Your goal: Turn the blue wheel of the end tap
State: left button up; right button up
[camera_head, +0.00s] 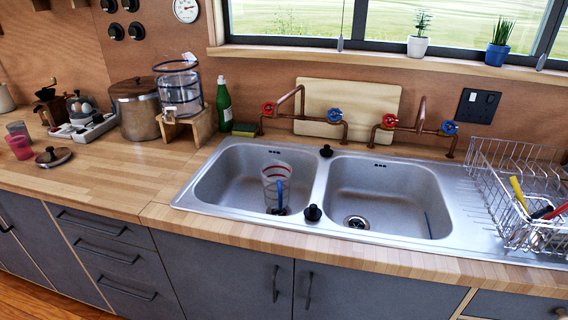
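Two copper pipe taps stand behind the double sink, each with one red and one blue wheel. The right tap (421,112), nearer the dish rack, has its blue wheel (449,128) on the right and a red wheel (389,121) on the left. The left tap (300,95) has a blue wheel (334,115) on the right and a red wheel (268,108) on the left. No running water is visible. Neither gripper is in view.
A clear tumbler (271,178) stands in the left basin. A wire dish rack (490,190) with utensils is at right. A green bottle (224,105), a drink dispenser (180,88) and a pot (135,112) stand left. A cutting board (350,97) leans behind the taps.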

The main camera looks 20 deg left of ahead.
aim_at(335, 115)
jog(key=i+l+z, duration=0.15)
jog(key=l, duration=0.35)
jog(key=i+l+z, duration=0.2)
jog(key=i+l, duration=0.2)
